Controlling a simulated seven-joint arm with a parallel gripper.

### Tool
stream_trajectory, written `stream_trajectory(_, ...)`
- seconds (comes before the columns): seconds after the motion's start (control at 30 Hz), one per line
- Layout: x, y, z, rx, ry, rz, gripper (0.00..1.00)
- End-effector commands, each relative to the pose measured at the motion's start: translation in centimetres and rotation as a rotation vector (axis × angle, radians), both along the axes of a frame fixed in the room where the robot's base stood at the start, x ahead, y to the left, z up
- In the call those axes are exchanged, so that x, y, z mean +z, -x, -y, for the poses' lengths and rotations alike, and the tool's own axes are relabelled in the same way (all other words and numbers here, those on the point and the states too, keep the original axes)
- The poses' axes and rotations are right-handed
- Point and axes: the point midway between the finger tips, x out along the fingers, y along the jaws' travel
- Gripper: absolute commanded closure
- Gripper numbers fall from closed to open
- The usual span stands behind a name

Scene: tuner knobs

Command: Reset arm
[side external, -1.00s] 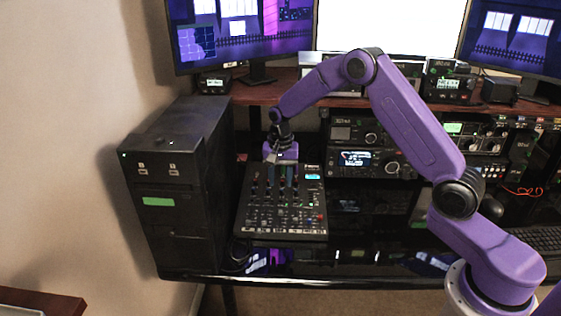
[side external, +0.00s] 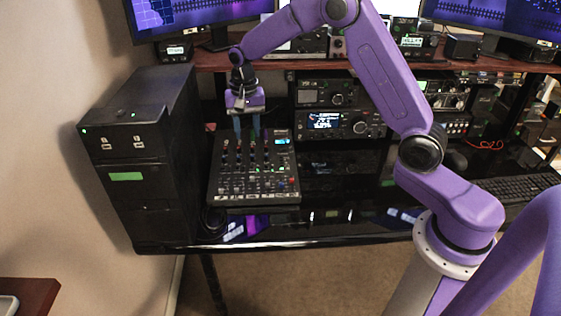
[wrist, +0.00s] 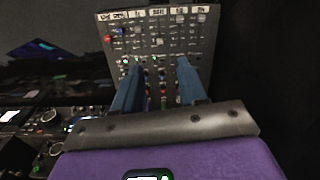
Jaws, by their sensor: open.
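My gripper (side external: 247,130) is purple with two blue fingers, and it hangs pointing down over the back part of the black mixer (side external: 240,188) in the side external view. The fingers are apart with nothing between them. In the wrist view my gripper (wrist: 157,80) shows both blue fingers spread over the mixer's panel (wrist: 155,35), which has rows of small knobs and white labels. Whether the fingertips touch the mixer cannot be told.
A black tower case (side external: 140,165) stands left of the mixer. Radio units (side external: 335,122) with lit displays sit to the right, under a wooden shelf (side external: 275,62) carrying monitors. A keyboard (side external: 515,198) lies at the far right. The glossy desk front (side external: 330,215) is mostly clear.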

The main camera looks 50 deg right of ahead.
Motion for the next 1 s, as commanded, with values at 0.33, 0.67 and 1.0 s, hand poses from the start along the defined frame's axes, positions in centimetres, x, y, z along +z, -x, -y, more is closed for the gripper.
stream_trajectory(0.33, 4.2, 10.3, -6.3, 0.511, -0.001, 0.01, 0.58)
stream_trajectory(0.67, 6.4, 22.0, -7.9, 1.006, -0.004, 0.02, 0.58)
stream_trajectory(1.0, 6.6, 33.5, -5.2, 1.505, -0.005, 0.028, 0.58)
